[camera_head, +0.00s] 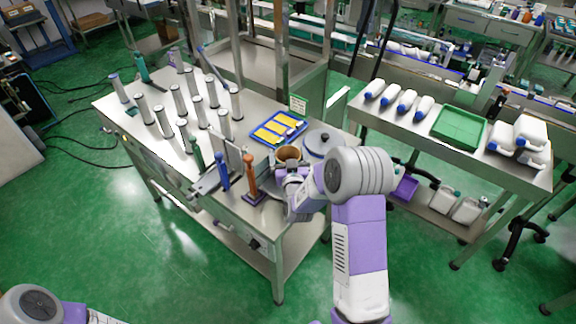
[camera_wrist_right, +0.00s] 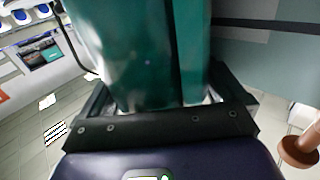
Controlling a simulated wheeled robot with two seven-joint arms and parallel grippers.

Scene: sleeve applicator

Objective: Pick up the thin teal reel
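A slim dark teal-green reel (camera_head: 197,153) stands upright near the front of the steel table, left of the blue reel. Another teal piece on a wide base (camera_head: 143,68) stands at the table's far left corner. I cannot tell which is the thin one. My right gripper (camera_head: 290,183) is at the table's front right, right of the orange reel and apart from both teal pieces; my wrist partly hides it. In the right wrist view a large teal surface (camera_wrist_right: 130,55) with a vertical seam fills the space above the black gripper mount. Whether it is held is unclear. My left gripper is out of view.
An orange reel (camera_head: 249,178) and a blue reel (camera_head: 222,170) stand near the right gripper. A brown pot (camera_head: 288,154), a grey round lid (camera_head: 321,142) and a blue tray (camera_head: 297,121) with yellow pieces are behind it. Several white reels fill the table's left half.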

